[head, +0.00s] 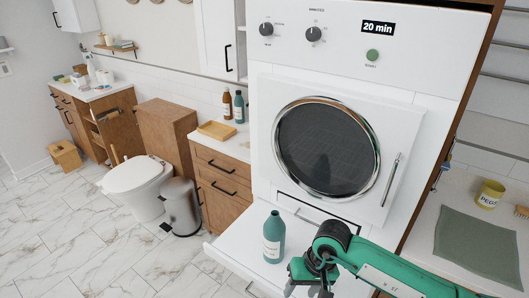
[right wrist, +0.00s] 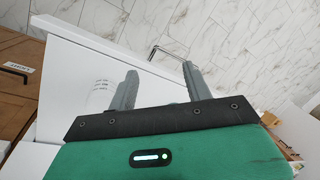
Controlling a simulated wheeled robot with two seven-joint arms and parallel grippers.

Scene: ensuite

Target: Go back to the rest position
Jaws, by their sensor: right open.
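My right gripper (head: 312,280) is at the bottom of the head view, beside a teal bottle (head: 273,238) and to its right. In the right wrist view the two grey fingers of my right gripper (right wrist: 158,82) stand wide apart with nothing between them. The teal bottle stands upright on a white pull-out shelf (head: 232,252) below the machine. My right arm (head: 390,272) reaches in from the lower right. My left gripper is not in view.
A white machine (head: 262,110) with a shut round door (head: 327,147) and a "20 min" display (head: 378,28) stands behind the shelf. At right is a counter with a grey-green mat (head: 475,245) and yellow tin (head: 490,194). A bin (head: 181,207) and toilet (head: 135,180) stand left; the marble floor is clear.

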